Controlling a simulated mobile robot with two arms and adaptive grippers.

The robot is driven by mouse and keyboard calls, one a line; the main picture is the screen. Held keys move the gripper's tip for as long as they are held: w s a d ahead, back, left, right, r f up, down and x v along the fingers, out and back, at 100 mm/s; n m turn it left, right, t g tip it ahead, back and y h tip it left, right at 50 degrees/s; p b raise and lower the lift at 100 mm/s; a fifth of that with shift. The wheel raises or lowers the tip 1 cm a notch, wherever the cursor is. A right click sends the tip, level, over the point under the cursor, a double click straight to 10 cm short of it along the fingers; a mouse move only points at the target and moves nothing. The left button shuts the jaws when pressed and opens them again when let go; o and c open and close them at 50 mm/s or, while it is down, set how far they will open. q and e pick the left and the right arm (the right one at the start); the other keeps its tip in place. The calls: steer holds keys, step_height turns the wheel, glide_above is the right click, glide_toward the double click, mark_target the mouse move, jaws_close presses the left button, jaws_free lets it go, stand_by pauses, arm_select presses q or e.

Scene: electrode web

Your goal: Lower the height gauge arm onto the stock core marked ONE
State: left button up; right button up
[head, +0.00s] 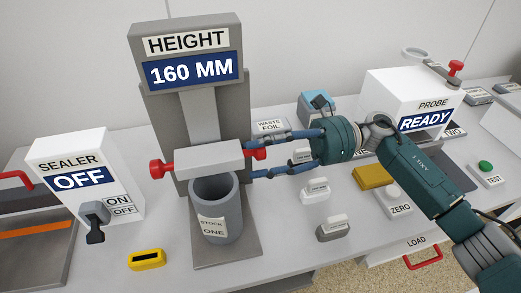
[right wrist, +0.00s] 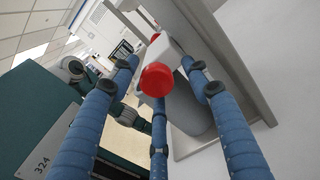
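The height gauge (head: 190,60) reads 160 MM on its display. Its grey arm (head: 209,158) is a level bar with a red knob (head: 157,169) on the left end and another on the right end (head: 259,154). The grey stock core (head: 228,190), labelled STOCK ONE, stands upright under the bar on the gauge base; I cannot tell whether they touch. My right gripper (head: 262,154) is open, its blue fingers spread around the right knob. The right wrist view shows this red knob (right wrist: 158,79) between the spread fingers, with visible gaps. My left gripper is not in view.
The sealer (head: 75,165) reads OFF at left, with a yellow block (head: 147,259) in front. The probe box (head: 410,95) reads READY at right. Several small labelled blocks (head: 333,228) and a yellow-gold block (head: 372,176) lie right of the gauge, near my right arm.

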steer(key=shift+r, duration=0.1)
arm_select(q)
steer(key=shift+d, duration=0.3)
arm_select(e)
steer(key=v, duration=1.2)
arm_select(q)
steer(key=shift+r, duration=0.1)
arm_select(e)
steer(key=shift+r, duration=0.1)
